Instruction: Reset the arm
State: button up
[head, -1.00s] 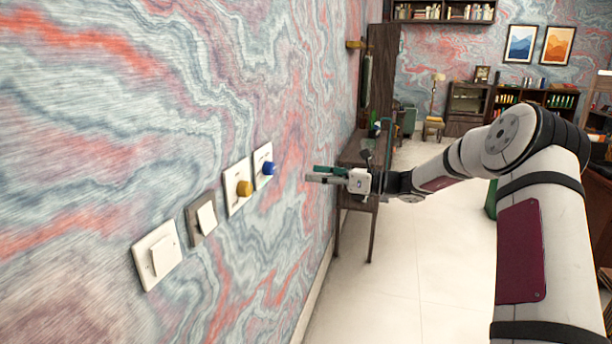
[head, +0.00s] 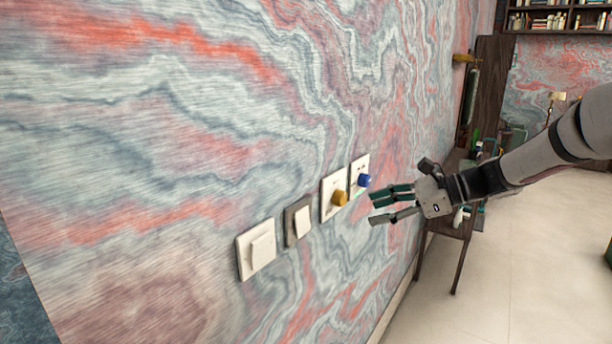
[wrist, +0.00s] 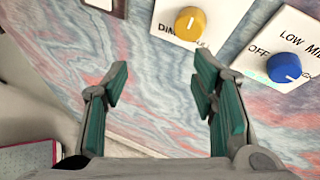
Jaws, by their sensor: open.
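My gripper (head: 374,208) is open and empty, with green-padded fingers, just right of the wall plates and apart from them in the head view. In the wrist view its two fingers (wrist: 160,85) stand wide apart with only the wall between them. A plate with a yellow knob (head: 340,197) and a plate with a blue knob (head: 364,181) are on the marbled wall. My arm reaches in from the right.
A white rocker switch (head: 257,249) and a grey-framed switch (head: 298,221) are on the wall to the left. A dark wooden desk (head: 448,229) with items on it stands beyond my gripper. The pale floor (head: 500,290) at the lower right is clear.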

jog(key=s+a+n+g+h, duration=0.2)
jog(key=s+a+n+h, duration=0.3)
jog(key=s, duration=0.5)
jog(key=s+d+n+t+h, duration=0.1)
jog(key=s+d+n+h, duration=0.2)
jog(key=s+n, duration=0.4)
jog(key=s+d+n+h, duration=0.4)
jog(key=s+n, duration=0.3)
jog(key=s, duration=1.2)
jog(key=shift+s+r+n+t, duration=0.2)
jog(key=shift+r+n+t, duration=0.15)
jog(key=shift+n+t, duration=0.05)
